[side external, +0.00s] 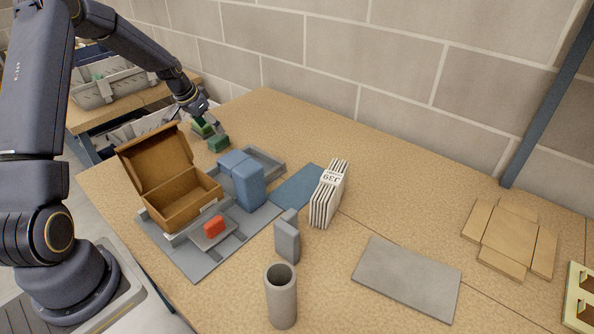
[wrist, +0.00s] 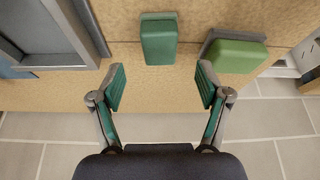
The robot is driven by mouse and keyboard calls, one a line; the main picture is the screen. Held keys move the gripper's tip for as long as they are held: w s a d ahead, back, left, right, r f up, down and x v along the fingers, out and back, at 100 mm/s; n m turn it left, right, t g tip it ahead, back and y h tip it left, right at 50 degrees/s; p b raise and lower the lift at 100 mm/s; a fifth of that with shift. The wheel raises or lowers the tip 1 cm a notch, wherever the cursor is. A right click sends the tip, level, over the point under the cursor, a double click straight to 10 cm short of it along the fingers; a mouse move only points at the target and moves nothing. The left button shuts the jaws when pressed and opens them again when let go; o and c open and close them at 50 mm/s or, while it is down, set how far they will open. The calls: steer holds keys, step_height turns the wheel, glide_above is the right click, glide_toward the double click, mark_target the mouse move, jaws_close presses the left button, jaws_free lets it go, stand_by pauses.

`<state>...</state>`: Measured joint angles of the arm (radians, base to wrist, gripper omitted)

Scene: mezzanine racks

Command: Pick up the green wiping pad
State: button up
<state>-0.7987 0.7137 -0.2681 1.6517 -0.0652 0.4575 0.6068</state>
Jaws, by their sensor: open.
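Two green blocks lie near the table edge. A dark green block (wrist: 158,42) is upper middle in the wrist view, in line with the gap between my fingers; it shows also in the side view (side external: 218,144). A lighter green block (wrist: 236,56) rests on a grey piece to its right, partly behind my gripper in the side view. I cannot tell for certain which one is the wiping pad. My gripper (wrist: 161,86) is open and empty, with its fingers apart and short of the dark block in the picture.
A grey tray (wrist: 60,62) is left of my fingers.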

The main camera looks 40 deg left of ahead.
mark_target(217, 137)
steer(key=x, duration=0.6)
steer(key=shift+s+f, duration=0.1)
steer(key=shift+s, duration=0.05)
steer(key=c, duration=1.2)
steer(key=shift+c, duration=0.2)
